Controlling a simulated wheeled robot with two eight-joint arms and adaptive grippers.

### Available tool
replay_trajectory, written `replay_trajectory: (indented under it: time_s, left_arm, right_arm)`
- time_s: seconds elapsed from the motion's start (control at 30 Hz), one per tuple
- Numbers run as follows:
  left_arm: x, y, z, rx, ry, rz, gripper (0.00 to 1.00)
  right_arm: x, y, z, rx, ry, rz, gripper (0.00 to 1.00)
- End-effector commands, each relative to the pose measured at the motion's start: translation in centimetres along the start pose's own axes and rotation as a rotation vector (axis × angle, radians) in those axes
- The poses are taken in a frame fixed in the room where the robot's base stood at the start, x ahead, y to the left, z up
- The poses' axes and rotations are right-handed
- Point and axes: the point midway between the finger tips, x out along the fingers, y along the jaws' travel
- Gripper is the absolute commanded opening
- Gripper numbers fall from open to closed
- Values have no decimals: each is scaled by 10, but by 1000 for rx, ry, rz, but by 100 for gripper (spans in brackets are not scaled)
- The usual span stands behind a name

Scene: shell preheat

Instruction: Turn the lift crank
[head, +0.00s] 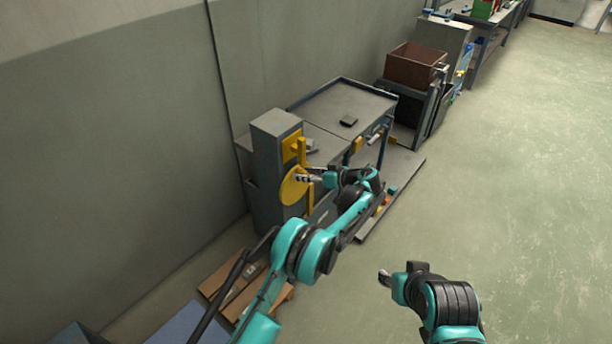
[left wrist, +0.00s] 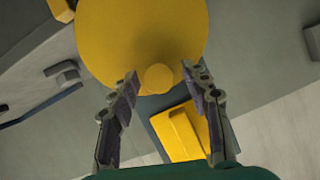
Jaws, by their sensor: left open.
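The lift crank is a yellow disc (head: 293,187) on the front of a grey column (head: 273,135), beside a yellow upright bar (head: 304,158). In the left wrist view the disc (left wrist: 140,35) fills the upper middle, and a round yellow knob (left wrist: 158,77) stands out from its lower part. My left gripper (head: 305,178) is at the disc in the head view. Its two fingers (left wrist: 160,85) are open, one on each side of the knob, with gaps showing. My right gripper (head: 385,278) hangs over bare floor, far from the crank; its finger opening is too small to tell.
A grey workbench (head: 345,100) with a small dark object (head: 348,121) on top adjoins the column. A brown box (head: 415,64) stands farther back. A wooden pallet (head: 222,276) lies at the lower left. The floor on the right is clear.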

Motion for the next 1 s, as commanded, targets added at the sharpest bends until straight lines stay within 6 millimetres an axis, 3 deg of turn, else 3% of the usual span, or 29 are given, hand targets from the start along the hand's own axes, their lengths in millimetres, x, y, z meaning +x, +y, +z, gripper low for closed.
replay_trajectory:
  time_s: [0.17,0.33,0.67,1.0]
  left_arm:
    - [0,0,0,0,0,0,45]
    - [0,0,0,0,0,1,0]
    - [0,-2,0,-22,0,10,0]
    - [2,-16,6,-198,-2,82,0]
  right_arm:
    - [0,0,0,0,0,0,40]
    - [0,0,0,0,0,0,40]
    - [0,0,0,0,0,0,40]
    - [2,0,2,0,0,0,40]
